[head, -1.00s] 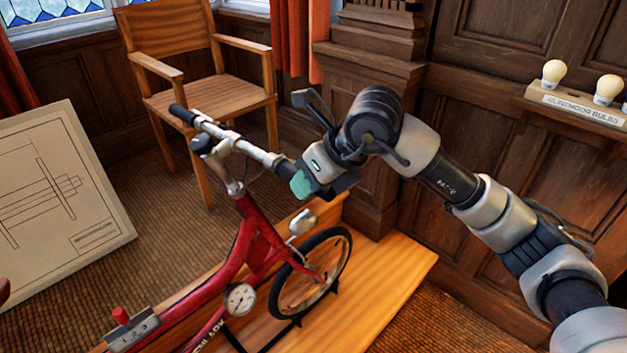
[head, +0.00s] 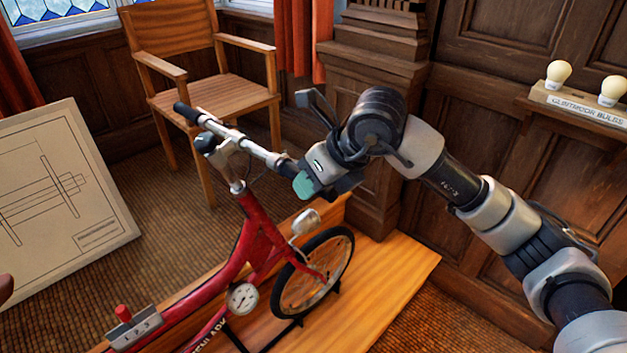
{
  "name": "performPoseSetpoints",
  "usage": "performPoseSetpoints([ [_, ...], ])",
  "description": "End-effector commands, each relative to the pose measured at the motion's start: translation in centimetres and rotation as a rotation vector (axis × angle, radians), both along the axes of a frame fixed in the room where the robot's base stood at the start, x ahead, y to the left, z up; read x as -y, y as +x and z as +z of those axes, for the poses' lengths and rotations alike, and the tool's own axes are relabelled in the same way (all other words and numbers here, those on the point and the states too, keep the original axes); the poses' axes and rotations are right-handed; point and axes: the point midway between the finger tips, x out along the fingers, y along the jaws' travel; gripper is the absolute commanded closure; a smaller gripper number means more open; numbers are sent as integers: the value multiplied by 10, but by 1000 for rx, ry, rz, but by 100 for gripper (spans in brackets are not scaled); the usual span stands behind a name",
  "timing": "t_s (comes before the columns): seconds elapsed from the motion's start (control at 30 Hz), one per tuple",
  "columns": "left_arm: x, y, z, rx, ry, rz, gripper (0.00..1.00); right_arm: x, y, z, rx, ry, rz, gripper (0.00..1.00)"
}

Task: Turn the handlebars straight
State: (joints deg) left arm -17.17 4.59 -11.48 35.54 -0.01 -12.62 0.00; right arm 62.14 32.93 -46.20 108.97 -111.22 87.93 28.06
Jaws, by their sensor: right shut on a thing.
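The handlebars (head: 240,141) top a red bicycle (head: 257,232) in the middle of the head view. The bar slants from a black grip at upper left down to the right grip, near my right gripper. My right gripper (head: 299,181) is shut on the handlebar's right-hand grip and hides most of it. The front wheel (head: 316,272) stands below the bar, with a headlamp (head: 305,222) above it. My left gripper is not in view.
The bicycle stands on a wooden platform (head: 385,285). A wooden chair (head: 208,90) is behind the bar, and a drawing board (head: 62,200) leans at left. A bulb shelf (head: 585,105) is on the right wall. Carpet between board and bicycle is clear.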

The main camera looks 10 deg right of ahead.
Motion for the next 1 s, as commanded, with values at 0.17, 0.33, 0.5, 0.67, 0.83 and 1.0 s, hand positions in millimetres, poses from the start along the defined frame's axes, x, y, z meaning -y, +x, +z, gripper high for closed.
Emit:
performPoseSetpoints([
  [0.17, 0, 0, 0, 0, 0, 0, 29, 0, 1, 2, 3, 3, -4, 100],
  [0.33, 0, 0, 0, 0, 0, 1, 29, 0, 1, 2, 3, 3, -4, 100],
  [0.5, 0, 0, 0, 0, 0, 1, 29, 0, 1, 2, 3, 3, -4, 63],
  [0.67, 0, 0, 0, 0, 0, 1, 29, 0, 0, 1, 2, 2, -3, 59],
  [0.83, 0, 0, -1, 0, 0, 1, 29, 1, 0, 2, 2, 1, -2, 59],
  [1.0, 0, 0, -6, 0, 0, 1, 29, 11, -6, 18, 6, 2, -4, 59],
])
